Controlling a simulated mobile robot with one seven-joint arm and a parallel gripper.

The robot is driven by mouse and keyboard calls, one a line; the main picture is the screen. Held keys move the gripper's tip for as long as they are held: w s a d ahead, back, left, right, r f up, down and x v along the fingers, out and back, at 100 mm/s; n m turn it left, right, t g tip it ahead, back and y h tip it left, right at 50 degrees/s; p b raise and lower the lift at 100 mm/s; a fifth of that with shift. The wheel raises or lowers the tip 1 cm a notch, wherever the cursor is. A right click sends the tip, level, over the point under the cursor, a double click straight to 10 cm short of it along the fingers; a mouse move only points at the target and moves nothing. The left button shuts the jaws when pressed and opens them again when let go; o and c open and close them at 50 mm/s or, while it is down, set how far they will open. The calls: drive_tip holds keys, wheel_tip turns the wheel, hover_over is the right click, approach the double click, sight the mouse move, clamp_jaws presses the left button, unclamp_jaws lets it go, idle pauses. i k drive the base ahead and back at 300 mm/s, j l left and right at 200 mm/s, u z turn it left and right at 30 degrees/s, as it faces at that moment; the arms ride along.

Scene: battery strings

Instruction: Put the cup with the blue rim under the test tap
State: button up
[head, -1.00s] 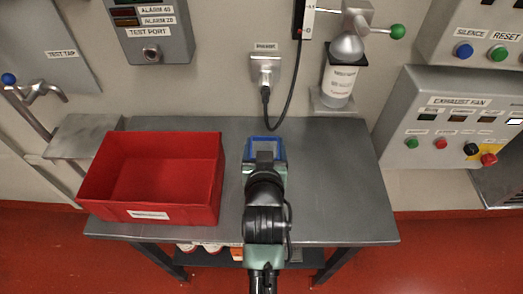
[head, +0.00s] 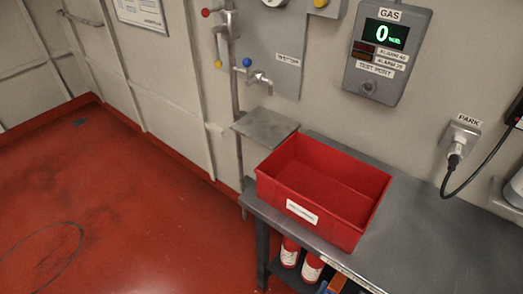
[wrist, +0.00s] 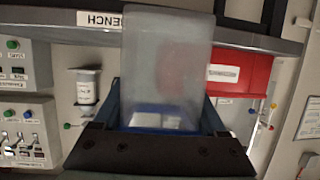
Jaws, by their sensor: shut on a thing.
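The test tap (head: 260,80), with a blue knob, is on the wall in the head view. A small grey shelf (head: 266,127) sits below it, and its top is bare. In the wrist view my gripper (wrist: 163,112) is shut on a frosted, see-through cup (wrist: 167,50). The blue rim (wrist: 160,131) of the cup lies close to the jaws. My gripper and the cup are outside the head view.
A red bin (head: 290,190) stands on the left end of the grey bench (head: 430,220), right beside the shelf. A gas panel (head: 388,50) hangs above the bench. Red and white containers (head: 300,262) stand underneath. The red floor (head: 110,200) at the left is open.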

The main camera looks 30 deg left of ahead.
sight(270, 123)
drive_tip(key=i+j+u, duration=0.15)
drive_tip(key=j+u, duration=0.15)
drive_tip(key=u, duration=0.15)
drive_tip(key=i+j+u, duration=0.2)
drive_tip(key=u, duration=0.25)
drive_tip(key=i+j+u, duration=0.1)
drive_tip(key=i+u, duration=0.15)
drive_tip(key=u, duration=0.2)
drive_tip(key=i+j, duration=0.4)
drive_tip(key=i+z, duration=0.25)
drive_tip(key=z, duration=0.15)
drive_tip(key=i+j+z, duration=0.2)
drive_tip(key=z, duration=0.15)
drive_tip(key=i+j+z, duration=0.2)
drive_tip(key=z, duration=0.2)
drive_tip(key=i+j+z, duration=0.15)
drive_tip(key=z, duration=0.25)
